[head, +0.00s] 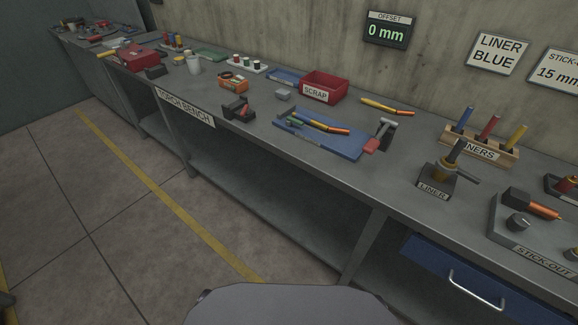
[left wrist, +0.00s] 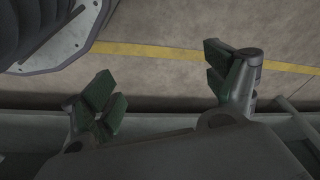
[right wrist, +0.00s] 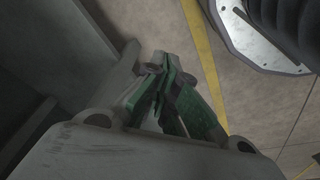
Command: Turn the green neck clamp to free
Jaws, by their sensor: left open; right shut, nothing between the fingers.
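I cannot make out a clear green neck clamp in the head view. A small green part (head: 294,122) shows at the left end of a yellow and orange torch neck (head: 330,127), which lies on a blue mat (head: 346,149); I cannot tell if it is the clamp. In the left wrist view my left gripper (left wrist: 164,86) is open and empty, its green-padded fingers wide apart above the floor. In the right wrist view my right gripper (right wrist: 168,98) is shut with nothing between its fingers. Neither gripper shows in the head view, and no bench object shows between them.
A grey bench (head: 240,133) runs across the head view. A red-handled lever (head: 377,137) stands right of the mat. A red scrap bin (head: 324,88), a black holder (head: 238,109), a liner stand (head: 445,176) and a stick-out block (head: 518,222) are also there. The floor in front is clear.

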